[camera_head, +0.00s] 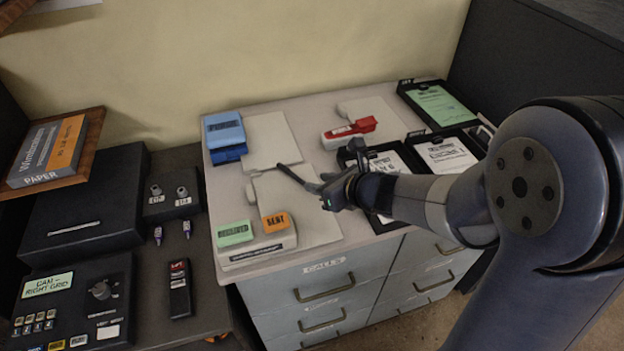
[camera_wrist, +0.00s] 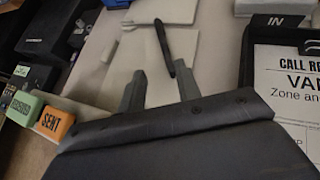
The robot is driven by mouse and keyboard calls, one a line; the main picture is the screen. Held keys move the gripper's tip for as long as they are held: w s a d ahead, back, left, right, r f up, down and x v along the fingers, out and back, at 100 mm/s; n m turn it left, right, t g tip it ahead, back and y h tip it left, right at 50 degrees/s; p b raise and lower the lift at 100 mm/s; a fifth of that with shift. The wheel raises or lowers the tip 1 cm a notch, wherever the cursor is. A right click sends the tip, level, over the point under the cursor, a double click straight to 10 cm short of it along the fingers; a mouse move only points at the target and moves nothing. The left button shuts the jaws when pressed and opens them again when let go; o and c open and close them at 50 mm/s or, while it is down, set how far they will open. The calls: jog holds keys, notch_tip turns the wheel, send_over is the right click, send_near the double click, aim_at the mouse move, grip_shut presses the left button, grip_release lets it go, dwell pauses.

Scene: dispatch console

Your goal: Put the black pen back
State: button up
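The black pen (camera_head: 294,177) is slim and dark. It appears over the pale boards on the desk, its far end pointing up-left and its near end close to my gripper (camera_head: 326,190). In the wrist view the pen (camera_wrist: 163,46) runs from the pale boards down toward the right finger. My gripper (camera_wrist: 160,88) has its two grey fingers spread apart, with a pale surface showing between them. The pen's near end is by the right fingertip; I cannot tell whether they touch. No pen holder can be made out.
A green stamp block (camera_head: 235,233) and an orange SENT block (camera_head: 275,222) stand at the desk's front. Blue boxes (camera_head: 224,131) and a red stapler-like item (camera_head: 349,131) are farther back. A dark console (camera_head: 75,290) is at left.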

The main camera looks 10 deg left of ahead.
jog(key=p+v, duration=0.1)
jog(key=v, duration=0.6)
jog(key=shift+d+r, duration=0.15)
jog(key=shift+d, duration=0.05)
